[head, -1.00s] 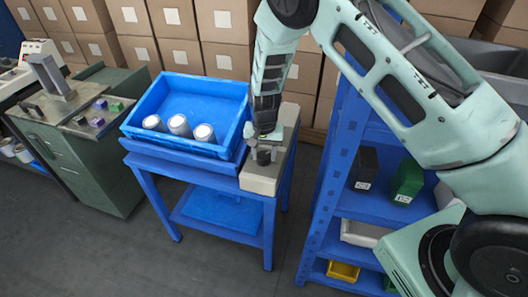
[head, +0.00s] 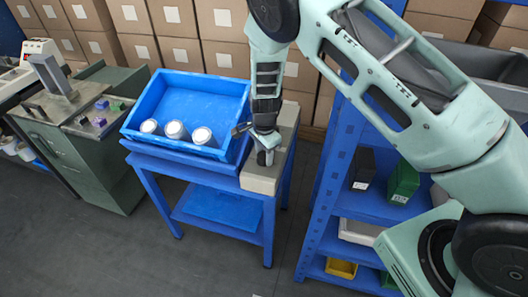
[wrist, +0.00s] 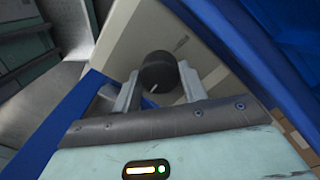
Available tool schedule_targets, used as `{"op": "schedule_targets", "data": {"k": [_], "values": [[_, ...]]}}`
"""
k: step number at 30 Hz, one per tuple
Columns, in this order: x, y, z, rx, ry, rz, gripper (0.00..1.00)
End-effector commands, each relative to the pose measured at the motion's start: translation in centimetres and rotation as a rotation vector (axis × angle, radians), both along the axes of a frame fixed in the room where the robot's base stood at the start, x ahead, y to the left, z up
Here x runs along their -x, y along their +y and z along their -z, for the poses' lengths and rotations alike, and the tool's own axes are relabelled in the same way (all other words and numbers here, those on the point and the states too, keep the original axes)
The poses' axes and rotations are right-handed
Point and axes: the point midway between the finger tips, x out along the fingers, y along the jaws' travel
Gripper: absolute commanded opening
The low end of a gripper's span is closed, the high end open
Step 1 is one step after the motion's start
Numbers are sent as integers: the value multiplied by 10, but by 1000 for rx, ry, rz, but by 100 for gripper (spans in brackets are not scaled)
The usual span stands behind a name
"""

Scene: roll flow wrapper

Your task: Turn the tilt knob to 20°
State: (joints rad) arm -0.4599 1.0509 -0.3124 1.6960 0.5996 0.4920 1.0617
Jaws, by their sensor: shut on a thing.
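The tilt knob (wrist: 158,68) is a dark round knob with a short white pointer line, seen in the wrist view on a beige panel (wrist: 118,42). A small mark shows on the panel beside it. My gripper (wrist: 160,86) is shut on the knob, one finger on each side. In the head view the beige box (head: 262,182) stands at the right end of a blue stand, and my gripper (head: 265,150) is over its top. The knob is mostly hidden there by the gripper. I cannot read the angle.
A blue tray (head: 243,100) with three grey-white cylinders (head: 176,130) stands left of the box. A blue shelf rack (head: 318,215) with bins is close on the right. Cardboard boxes (head: 224,58) line the back. A green cabinet (head: 85,165) stands at left. The grey floor in front is clear.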

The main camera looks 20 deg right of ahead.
Motion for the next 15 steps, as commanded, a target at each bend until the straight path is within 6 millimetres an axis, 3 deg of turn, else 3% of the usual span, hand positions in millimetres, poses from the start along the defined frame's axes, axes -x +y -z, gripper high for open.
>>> {"op": "schedule_targets", "data": {"k": [15], "values": [[-1,0,-1,-1,-3,127,19]]}}
